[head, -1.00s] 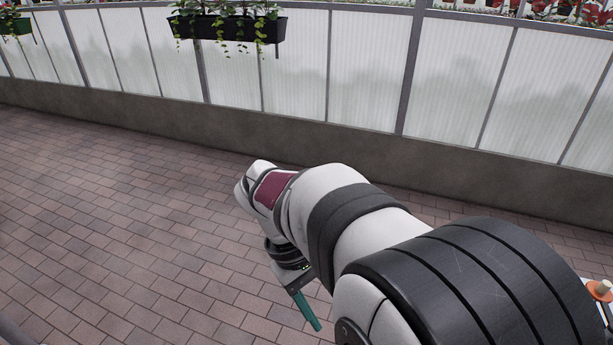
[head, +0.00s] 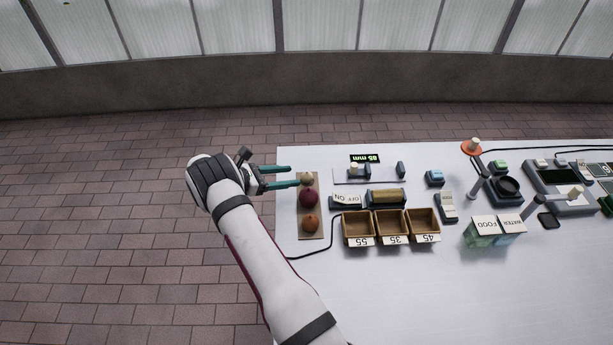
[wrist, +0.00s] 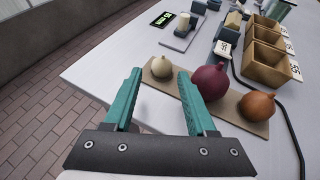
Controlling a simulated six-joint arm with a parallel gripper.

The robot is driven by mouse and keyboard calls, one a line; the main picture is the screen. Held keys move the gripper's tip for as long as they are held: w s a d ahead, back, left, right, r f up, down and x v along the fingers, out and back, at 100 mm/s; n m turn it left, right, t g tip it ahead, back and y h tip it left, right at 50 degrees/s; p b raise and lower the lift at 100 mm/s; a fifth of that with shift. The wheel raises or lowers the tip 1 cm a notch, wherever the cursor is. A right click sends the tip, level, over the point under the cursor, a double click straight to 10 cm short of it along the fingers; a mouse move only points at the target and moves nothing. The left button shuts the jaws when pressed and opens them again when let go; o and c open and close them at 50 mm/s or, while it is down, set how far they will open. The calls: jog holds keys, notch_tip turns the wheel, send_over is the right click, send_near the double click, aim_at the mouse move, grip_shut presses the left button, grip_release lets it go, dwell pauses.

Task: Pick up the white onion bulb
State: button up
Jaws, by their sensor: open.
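The white onion bulb (head: 307,178) sits at the far end of a brown board (head: 312,213) on the white table's left side. It also shows in the wrist view (wrist: 161,66), ahead of and between my gripper's fingers. A purple-red onion (head: 309,198) is beside it, and an orange-brown onion (head: 310,224) is at the near end. My gripper (head: 296,176) is open, its teal fingers reaching in from the left at the white onion. In the wrist view the fingertips (wrist: 159,72) are short of the onion, with nothing between them. The right finger's tip is near the purple-red onion.
A black cable (head: 312,253) runs near the board's front. Bare table (head: 420,290) lies in front.

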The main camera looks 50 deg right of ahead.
aim_at(303, 176)
jog(key=x, duration=0.5)
jog(key=shift+s+f, duration=0.2)
jog(key=shift+f, duration=0.1)
grip_shut()
jog(key=shift+r, duration=0.15)
